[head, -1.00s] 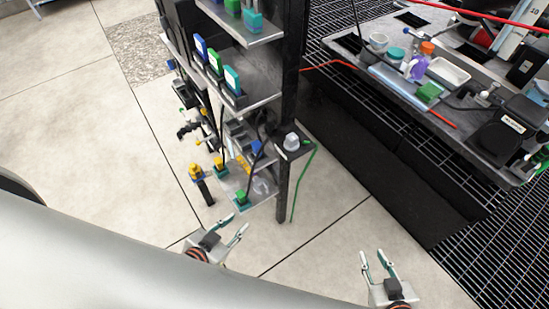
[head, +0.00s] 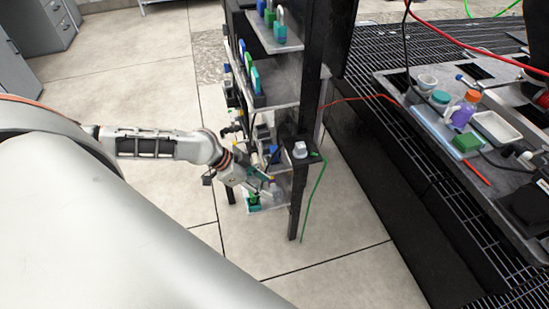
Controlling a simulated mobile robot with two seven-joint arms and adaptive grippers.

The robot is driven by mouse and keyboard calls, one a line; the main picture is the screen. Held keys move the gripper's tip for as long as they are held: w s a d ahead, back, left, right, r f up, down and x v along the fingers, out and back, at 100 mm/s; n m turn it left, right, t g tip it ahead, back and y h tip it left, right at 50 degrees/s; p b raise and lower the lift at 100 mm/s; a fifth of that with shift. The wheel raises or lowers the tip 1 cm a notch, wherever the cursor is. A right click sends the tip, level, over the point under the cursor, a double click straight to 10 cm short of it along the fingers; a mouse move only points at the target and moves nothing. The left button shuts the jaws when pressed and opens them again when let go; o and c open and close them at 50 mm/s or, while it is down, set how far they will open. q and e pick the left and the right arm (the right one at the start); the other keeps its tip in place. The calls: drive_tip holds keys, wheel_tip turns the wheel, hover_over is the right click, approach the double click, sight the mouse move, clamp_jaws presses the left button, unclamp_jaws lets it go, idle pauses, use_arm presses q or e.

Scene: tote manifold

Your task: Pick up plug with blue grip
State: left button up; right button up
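A small blue grip (head: 273,151) shows on the lower part of the black rack, partly hidden behind a post and other parts. I cannot tell its full shape or whether it is a plug. My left gripper (head: 268,189) is at the rack's lowest shelf, below the blue grip and apart from it in the picture. Its fingers are small and overlap the parts behind, so I cannot tell whether they are open or shut. A green block (head: 254,200) sits on the low shelf close by the fingers. My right gripper is not in view.
The rack's black front post (head: 299,200) stands just right of my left gripper. A middle shelf (head: 283,91) holds upright blue, green and teal pieces. A green cable (head: 312,195) hangs beside the post. A cluttered bench (head: 400,82) stands right. Floor in front is clear.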

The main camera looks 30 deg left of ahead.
use_arm(q)
drive_tip(key=a+r+n+y, duration=0.1)
drive_tip(key=a+r, duration=0.2)
drive_tip(key=a, duration=0.4)
drive_tip(key=a+r+n, duration=0.1)
drive_tip(key=a+r, duration=0.2)
drive_tip(key=a, duration=0.3)
approach(271, 152)
drive_tip(key=shift+y, duration=0.3)
drive_tip(key=x, duration=0.6)
drive_tip(key=shift+w, duration=0.1)
drive_tip(key=b+x, duration=0.1)
drive_tip(key=x, duration=0.4)
drive_tip(key=shift+d, duration=0.1)
clamp_jaws()
